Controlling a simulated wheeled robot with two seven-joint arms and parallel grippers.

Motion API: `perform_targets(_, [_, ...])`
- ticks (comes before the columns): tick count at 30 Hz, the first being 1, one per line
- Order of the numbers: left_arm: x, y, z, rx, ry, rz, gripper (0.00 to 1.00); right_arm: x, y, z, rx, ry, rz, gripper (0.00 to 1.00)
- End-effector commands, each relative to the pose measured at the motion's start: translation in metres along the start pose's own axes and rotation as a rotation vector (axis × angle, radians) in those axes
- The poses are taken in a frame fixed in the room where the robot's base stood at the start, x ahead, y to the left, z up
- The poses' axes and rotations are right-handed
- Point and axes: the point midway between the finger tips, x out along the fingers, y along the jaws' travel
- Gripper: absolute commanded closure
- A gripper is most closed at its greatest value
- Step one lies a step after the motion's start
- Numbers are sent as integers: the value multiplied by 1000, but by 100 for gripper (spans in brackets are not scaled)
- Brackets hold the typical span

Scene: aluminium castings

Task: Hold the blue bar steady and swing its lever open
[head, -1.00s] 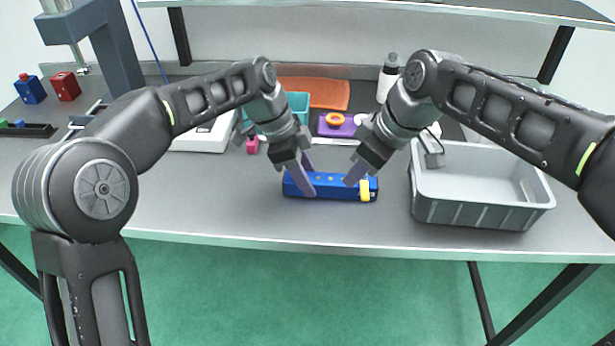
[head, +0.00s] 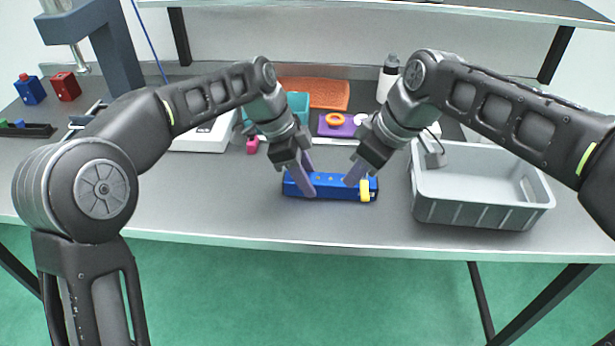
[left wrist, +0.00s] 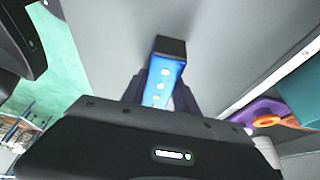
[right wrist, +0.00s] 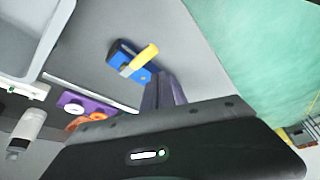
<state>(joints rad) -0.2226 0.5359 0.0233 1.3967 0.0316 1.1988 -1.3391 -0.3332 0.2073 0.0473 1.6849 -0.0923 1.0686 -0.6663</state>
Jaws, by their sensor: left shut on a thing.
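The blue bar (head: 328,190) lies on the grey table near its front edge, with small dots along its top. My left gripper (head: 307,185) is shut on the bar near its left end; the left wrist view shows its fingers on both sides of the bar (left wrist: 163,85). The yellow lever (head: 365,190) is at the bar's right end; in the right wrist view the lever (right wrist: 139,60) lies across the bar. My right gripper (head: 355,175) is just behind and above the bar, left of the lever. Its fingers (right wrist: 166,90) look closed together, with nothing seen between them.
A grey bin (head: 478,213) stands to the right of the bar. Behind are a purple block (head: 338,130) with an orange ring, a teal container (head: 298,103), an orange mat (head: 325,93) and a bottle (head: 388,78). The table left of the bar is clear.

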Motion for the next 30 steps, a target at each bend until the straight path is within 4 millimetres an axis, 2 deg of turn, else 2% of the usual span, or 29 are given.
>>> perform_targets(16, [0,0,0,0,1,-1,100,2,0,1,0,0,0,100])
perform_targets(30, [0,0,0,0,1,-1,100,24,0,10,1,-1,-1,100])
